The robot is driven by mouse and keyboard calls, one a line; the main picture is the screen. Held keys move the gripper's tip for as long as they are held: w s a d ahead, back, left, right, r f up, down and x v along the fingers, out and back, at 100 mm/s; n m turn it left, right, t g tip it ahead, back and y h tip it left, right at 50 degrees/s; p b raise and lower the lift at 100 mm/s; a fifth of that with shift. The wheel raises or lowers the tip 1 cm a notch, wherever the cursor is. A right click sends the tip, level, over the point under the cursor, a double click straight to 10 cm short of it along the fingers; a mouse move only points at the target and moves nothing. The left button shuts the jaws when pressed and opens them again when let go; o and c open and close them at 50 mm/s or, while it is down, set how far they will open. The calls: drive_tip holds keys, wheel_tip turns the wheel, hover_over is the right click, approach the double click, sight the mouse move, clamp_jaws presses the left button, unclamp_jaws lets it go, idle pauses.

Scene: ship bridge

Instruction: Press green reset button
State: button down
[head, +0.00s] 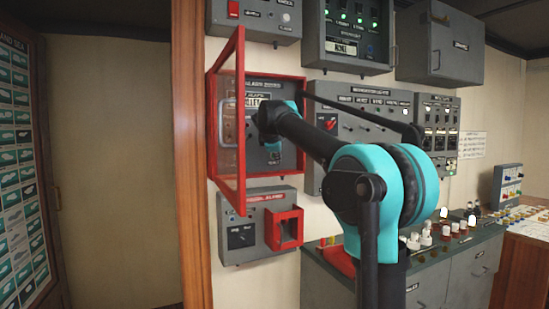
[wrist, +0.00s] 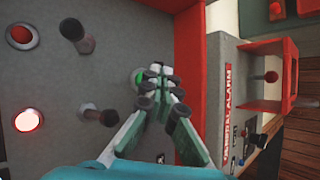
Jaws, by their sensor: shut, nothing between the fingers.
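The green button (wrist: 137,77) shows in the wrist view on a grey panel (wrist: 70,75), partly hidden by my fingertips. My gripper (wrist: 160,78) is shut and empty, its fingertips right at the button's right side. I cannot tell whether they touch it. In the head view my arm reaches into the red-framed box (head: 301,170) on the wall, and its clear door (head: 231,120) stands open to the left. The arm hides much of the panel there, and I cannot make out the green button in that view.
The panel also has a lit round lamp (wrist: 28,120), a red lamp (wrist: 21,35) and dark knobs (wrist: 73,32). The box's red side wall (wrist: 188,60) stands close to my fingers. A general alarm box (head: 255,225) is below. A grey console (head: 450,250) stands at right.

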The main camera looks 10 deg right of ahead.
idle(0.7)
drive_tip(key=shift+w+a, duration=0.1)
drive_tip(key=shift+w, duration=0.3)
drive_tip(key=shift+w+a, duration=0.15)
drive_tip(key=shift+w, duration=0.25)
idle(0.7)
drive_tip(key=shift+s, duration=0.1)
drive_tip(key=shift+s+d, duration=0.25)
drive_tip(key=shift+s, duration=0.45)
drive_tip(key=shift+s+d, duration=0.25)
drive_tip(key=shift+s, duration=0.55)
drive_tip(key=shift+s+d, duration=0.25)
drive_tip(key=shift+s, duration=0.55)
drive_tip(key=shift+s+d, duration=0.25)
drive_tip(key=shift+s, duration=0.55)
